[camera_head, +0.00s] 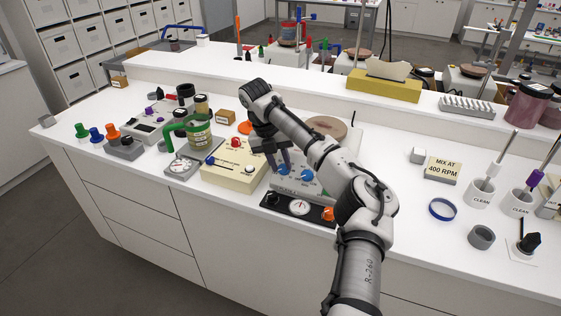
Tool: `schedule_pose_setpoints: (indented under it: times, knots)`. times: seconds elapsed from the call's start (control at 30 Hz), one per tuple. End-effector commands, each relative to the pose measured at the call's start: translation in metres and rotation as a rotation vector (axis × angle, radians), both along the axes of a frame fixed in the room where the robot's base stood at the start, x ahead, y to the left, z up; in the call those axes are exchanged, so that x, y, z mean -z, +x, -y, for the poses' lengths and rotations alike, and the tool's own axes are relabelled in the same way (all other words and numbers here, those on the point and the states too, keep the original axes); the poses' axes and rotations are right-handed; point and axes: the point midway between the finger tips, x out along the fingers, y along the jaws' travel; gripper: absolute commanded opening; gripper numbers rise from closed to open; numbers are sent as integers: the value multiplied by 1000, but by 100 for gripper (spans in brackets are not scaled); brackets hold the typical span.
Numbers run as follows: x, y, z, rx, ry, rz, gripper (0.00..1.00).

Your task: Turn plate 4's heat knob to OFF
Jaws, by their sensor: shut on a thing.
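A pale grey plate unit (296,187) with a round tan top (326,127) stands right of the cream unit. Two blue knobs are on its sloped front: a left one (283,170) and a right one (307,174). My gripper (279,163) reaches down over the front from above, its fingers shut on the left blue knob. The fingers partly cover this knob, and its pointer setting cannot be read. The plate number and the OFF mark are too small to read.
A cream unit (232,177) stands close left of my gripper. A black panel (285,204) with a dial and an orange knob (328,214) lies in front. Jars and a green-handled container (199,137) stand further left. The counter right of my arm has free room.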

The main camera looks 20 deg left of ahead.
Motion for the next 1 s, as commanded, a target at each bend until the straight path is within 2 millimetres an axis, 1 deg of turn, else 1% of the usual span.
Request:
schedule_pose_setpoints:
  times: [0.5, 0.53, 0.7, 1.0]
  knots:
    - [1, 0, 0, -14, -17, -3, 4]
    - [1, 0, 0, -14, -17, -3, 28]
    - [1, 0, 0, -14, -16, -2, 49]
    - [-1, 0, -1, -15, -14, -1, 49]
